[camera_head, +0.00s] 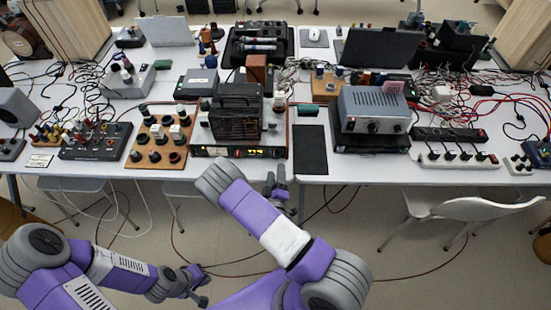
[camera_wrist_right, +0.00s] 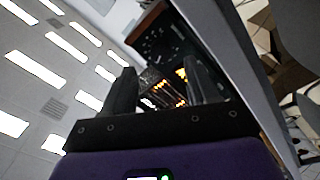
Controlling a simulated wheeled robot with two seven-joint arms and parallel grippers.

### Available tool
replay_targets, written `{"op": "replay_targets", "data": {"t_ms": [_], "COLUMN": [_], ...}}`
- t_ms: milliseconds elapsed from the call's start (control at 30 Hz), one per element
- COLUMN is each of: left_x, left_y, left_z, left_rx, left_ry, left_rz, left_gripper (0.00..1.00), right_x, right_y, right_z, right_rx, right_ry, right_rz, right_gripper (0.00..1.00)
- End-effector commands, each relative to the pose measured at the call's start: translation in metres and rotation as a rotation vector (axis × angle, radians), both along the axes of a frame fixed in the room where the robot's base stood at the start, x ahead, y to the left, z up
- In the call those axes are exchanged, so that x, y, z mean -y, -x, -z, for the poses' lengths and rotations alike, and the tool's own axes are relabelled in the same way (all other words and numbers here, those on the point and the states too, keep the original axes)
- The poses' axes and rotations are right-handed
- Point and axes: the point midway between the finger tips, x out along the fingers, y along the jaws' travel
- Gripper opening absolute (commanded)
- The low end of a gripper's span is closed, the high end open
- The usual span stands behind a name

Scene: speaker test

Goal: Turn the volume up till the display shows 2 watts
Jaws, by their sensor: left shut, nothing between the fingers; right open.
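A low, wide amplifier-like unit (camera_head: 205,151) with a lit front panel sits at the table's front edge in the head view. Its small lit display (camera_head: 254,152) is too small to read. In the right wrist view, orange and red lights (camera_wrist_right: 168,92) of a dark front panel show between the fingers, blurred and tilted. My right gripper (camera_head: 275,176) is open and empty in front of the unit's right end; its two fingers also show in the wrist view (camera_wrist_right: 162,82). My left gripper (camera_head: 203,288) is shut and empty, low in front of the table. I cannot make out the volume knob.
A grey power supply (camera_head: 372,108) with a red readout stands right of the unit. A wooden board with knobs (camera_head: 158,145) stands left of it. Power strips (camera_head: 455,157) and cables crowd the table. A white chair (camera_head: 465,208) stands at front right.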

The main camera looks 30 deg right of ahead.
Motion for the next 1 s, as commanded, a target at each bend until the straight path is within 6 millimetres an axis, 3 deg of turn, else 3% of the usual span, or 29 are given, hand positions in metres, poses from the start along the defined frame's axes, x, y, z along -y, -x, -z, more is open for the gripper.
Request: {"op": "replay_targets", "data": {"t_ms": [300,700,1000], "left_x": [0.000,0.000,0.000], "left_y": [0.000,0.000,0.000], "left_z": [0.003,0.003,0.003], "left_rx": [0.000,0.001,0.001], "left_ry": [0.000,0.000,0.000], "left_rz": [0.000,0.000,0.000], "left_gripper": [0.00,0.00,0.00], "right_x": [0.026,0.031,0.031], "right_y": [-0.041,-0.049,-0.049], "right_z": [0.000,0.000,0.000], "right_rx": [0.001,-0.002,-0.002], "right_ry": [-0.004,-0.003,-0.003], "right_rz": [0.003,0.001,0.001], "right_gripper": [0.58,0.58,0.14]}}
